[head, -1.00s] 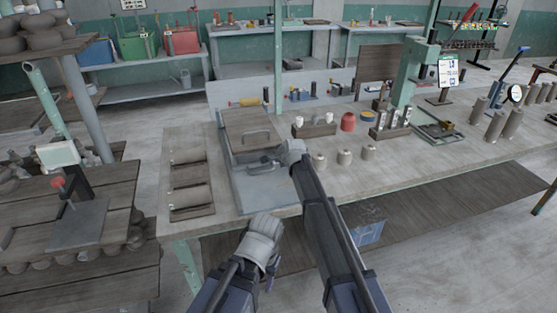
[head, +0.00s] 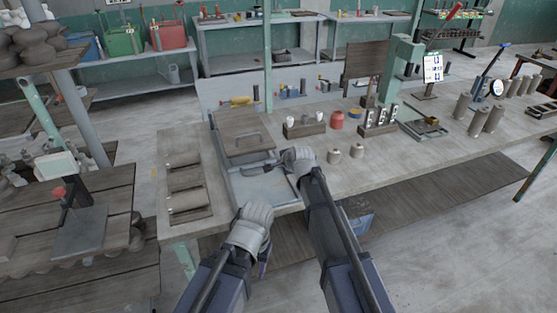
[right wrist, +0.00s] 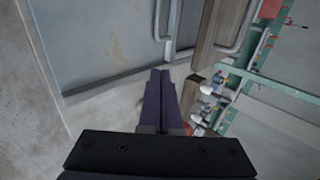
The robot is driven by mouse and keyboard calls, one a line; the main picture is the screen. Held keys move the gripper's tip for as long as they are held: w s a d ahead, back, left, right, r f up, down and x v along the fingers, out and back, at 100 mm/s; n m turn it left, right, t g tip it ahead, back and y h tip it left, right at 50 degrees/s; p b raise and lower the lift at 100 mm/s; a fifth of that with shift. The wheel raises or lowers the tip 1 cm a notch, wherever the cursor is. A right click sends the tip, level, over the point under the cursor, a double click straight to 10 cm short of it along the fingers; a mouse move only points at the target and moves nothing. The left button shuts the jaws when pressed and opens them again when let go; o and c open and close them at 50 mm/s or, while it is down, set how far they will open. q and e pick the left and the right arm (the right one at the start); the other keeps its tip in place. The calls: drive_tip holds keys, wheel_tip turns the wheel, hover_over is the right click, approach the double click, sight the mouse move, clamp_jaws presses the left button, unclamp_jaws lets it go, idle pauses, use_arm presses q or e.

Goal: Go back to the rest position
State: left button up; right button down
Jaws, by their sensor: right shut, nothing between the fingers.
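My right gripper (head: 268,168) is shut and empty, held over the grey metal box (head: 262,190) on the workbench. Its closed fingers (right wrist: 160,100) also show in the right wrist view, with nothing between them. A wooden lid (head: 238,126) with a metal handle covers the back part of the box. My left gripper (head: 264,262) hangs in front of the bench's front edge, mostly hidden by its own wrist; I cannot see whether its fingers are apart.
A slatted table (head: 100,220) is at left.

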drive_tip(key=shift+s, duration=0.1)
drive_tip(key=s+d+f+n+g+h, duration=0.1)
drive_tip(key=s+n, duration=0.5)
drive_tip(key=s, duration=0.6)
drive_tip(key=s+d+f+n+g+h, duration=0.1)
drive_tip(key=s+n+g, duration=0.4)
drive_tip(key=s, duration=0.7)
drive_tip(key=s+d+f+n+g+h, duration=0.1)
drive_tip(key=s+f+n, duration=0.4)
drive_tip(key=s, duration=0.7)
drive_tip(key=shift+n+g+h, duration=0.7)
drive_tip(key=shift+n+g, duration=0.4)
drive_tip(key=shift+g, duration=0.1)
drive_tip(key=shift+d, duration=0.1)
